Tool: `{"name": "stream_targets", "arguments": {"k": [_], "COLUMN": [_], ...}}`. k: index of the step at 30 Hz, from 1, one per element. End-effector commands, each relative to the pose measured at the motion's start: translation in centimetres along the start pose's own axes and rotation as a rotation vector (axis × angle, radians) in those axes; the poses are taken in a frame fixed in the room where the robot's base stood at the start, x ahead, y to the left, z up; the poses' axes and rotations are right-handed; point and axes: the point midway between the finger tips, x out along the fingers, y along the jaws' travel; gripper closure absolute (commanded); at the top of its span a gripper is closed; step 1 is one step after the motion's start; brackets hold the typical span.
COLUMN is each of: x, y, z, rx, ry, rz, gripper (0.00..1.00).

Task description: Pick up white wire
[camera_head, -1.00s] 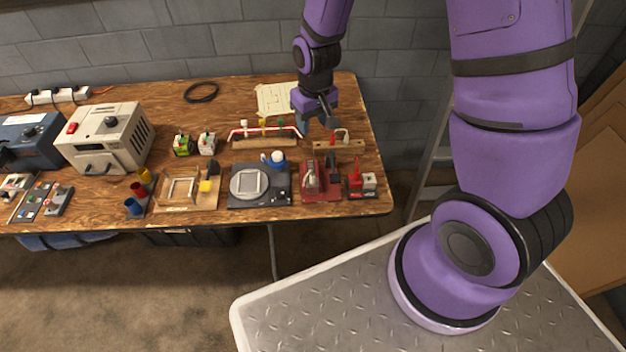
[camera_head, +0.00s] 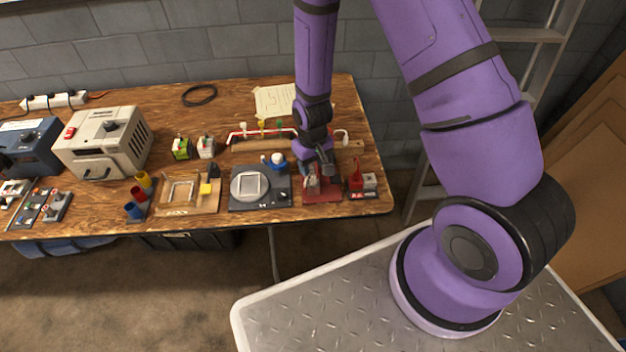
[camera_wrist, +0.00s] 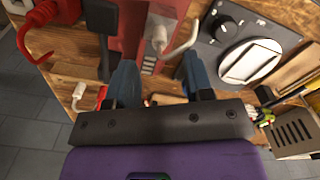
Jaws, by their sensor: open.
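A white wire (camera_wrist: 184,40) with a white plug-like end stands at the red fixture (camera_wrist: 134,14) in the wrist view. In the head view the red fixture (camera_head: 322,197) lies near the table's front right, and my gripper partly hides what is on it. My gripper (camera_wrist: 160,74) is open, its two blue-grey fingers pointing toward the fixture, with the white end just ahead of the gap between them. Nothing is visible between the fingers. In the head view my gripper (camera_head: 320,172) is low over the fixture.
A black panel with a round white dial (camera_head: 249,185) is left of the fixture. A red clamp-like device (camera_head: 356,180) stands to its right. Behind is a wooden rack (camera_head: 262,144) with a red-white tube. A beige box (camera_head: 104,142) stands farther left.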

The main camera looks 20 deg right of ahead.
Motion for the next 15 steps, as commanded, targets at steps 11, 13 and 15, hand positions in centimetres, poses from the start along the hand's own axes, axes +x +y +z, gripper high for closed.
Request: {"name": "stream_targets", "arguments": {"k": [11, 13, 15], "x": [4.0, 4.7, 5.0], "y": [0.0, 0.0, 0.0], "z": [0.3, 0.3, 0.3], "rx": [0.0, 0.0, 0.0], "ry": [-0.002, -0.002, -0.001], "rz": [0.0, 0.0, 0.0], "gripper": [0.53, 0.53, 0.53]}}
